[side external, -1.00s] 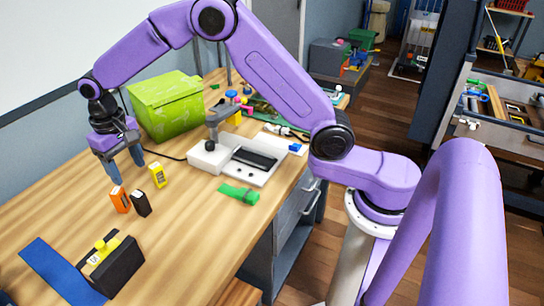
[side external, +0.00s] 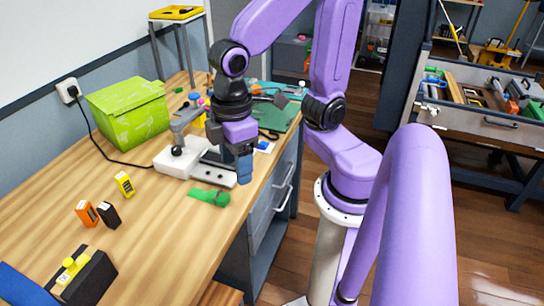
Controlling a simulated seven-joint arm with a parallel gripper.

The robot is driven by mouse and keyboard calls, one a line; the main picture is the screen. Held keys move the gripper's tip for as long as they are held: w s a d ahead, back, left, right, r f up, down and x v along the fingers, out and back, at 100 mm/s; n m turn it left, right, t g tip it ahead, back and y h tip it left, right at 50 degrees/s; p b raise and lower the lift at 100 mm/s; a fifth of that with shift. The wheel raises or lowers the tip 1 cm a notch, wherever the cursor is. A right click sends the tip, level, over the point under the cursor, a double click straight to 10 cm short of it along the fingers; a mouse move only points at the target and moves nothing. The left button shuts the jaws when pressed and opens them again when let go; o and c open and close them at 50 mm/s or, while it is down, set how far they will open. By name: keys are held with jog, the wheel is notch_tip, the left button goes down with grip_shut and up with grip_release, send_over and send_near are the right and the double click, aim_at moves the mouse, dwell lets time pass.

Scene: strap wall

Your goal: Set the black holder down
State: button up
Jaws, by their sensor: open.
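A black box-like holder (side external: 93,280) sits on the wooden table at the lower left, with a yellow knobbed piece (side external: 72,268) at its top. A smaller black block (side external: 109,214) stands beside an orange block (side external: 87,213); I cannot tell which black thing the task names. A yellow block (side external: 124,184) stands behind them. My gripper (side external: 245,178) points down near the table's right edge, beside the white device. It is open, seen nearly edge-on, with nothing visible between its fingers. It is well away from the black things.
A white device with a grey arm (side external: 178,160) stands next to my gripper, partly hidden by it. A green strap piece (side external: 209,197) lies in front. A lime-green box (side external: 128,112) is at the back left. A blue strip (side external: 20,284) lies at the lower left. The table's middle is clear.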

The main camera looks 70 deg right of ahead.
jog(key=s+d+f+n, duration=0.1)
jog(key=s+d+n, duration=0.1)
jog(key=s+d, duration=0.2)
jog(key=shift+s+d, duration=0.2)
jog(key=shift+s, duration=0.7)
